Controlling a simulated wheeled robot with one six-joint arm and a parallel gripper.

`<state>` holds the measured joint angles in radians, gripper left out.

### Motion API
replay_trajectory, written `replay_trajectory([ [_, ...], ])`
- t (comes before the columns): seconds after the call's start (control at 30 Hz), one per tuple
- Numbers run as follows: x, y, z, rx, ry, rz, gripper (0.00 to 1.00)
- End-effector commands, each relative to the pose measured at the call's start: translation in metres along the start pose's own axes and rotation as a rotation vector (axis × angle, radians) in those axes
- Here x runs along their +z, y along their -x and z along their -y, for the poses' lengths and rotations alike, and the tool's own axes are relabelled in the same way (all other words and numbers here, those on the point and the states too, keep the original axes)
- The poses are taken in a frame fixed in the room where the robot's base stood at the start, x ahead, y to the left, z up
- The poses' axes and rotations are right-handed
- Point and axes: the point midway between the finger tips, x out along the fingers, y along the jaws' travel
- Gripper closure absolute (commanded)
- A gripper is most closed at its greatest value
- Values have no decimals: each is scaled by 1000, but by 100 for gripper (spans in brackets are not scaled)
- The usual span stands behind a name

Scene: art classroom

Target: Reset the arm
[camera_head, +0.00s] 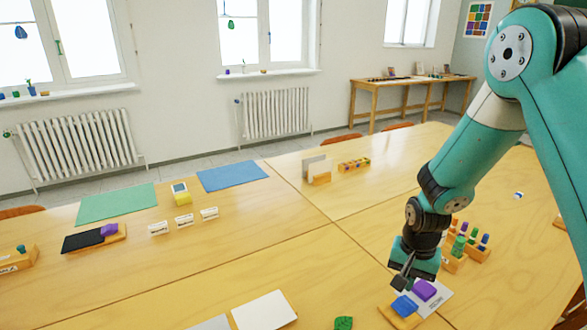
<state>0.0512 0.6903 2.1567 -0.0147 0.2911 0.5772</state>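My arm reaches down from the upper right, over the front right of the wooden table (300,262). My gripper (402,282) points down, just above and behind a blue block (404,306) and a purple block (424,290). The fingers are dark, small and partly overlapping, so their opening is unclear. The blue block is on a small wooden base. A white card (437,304) with printed text lies beside the purple block. I cannot tell whether the fingers touch either block.
A rack with colored pegs (455,262) stands close to the right of my gripper. A green leaf-shaped piece (343,323) and a white sheet (263,311) lie at the front. Green (115,203) and blue (232,176) mats lie at the back left. The table's middle is clear.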

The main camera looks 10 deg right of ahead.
Motion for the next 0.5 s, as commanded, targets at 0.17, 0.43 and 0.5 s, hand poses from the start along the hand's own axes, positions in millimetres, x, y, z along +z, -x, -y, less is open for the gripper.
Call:
replay_trajectory([
  [0.17, 42, 71, 32, -100, 228, 8, 100],
  [0.43, 171, 187, 45, -280, 800, 22, 100],
  [0.5, 201, 205, 38, -313, 934, 18, 100],
])
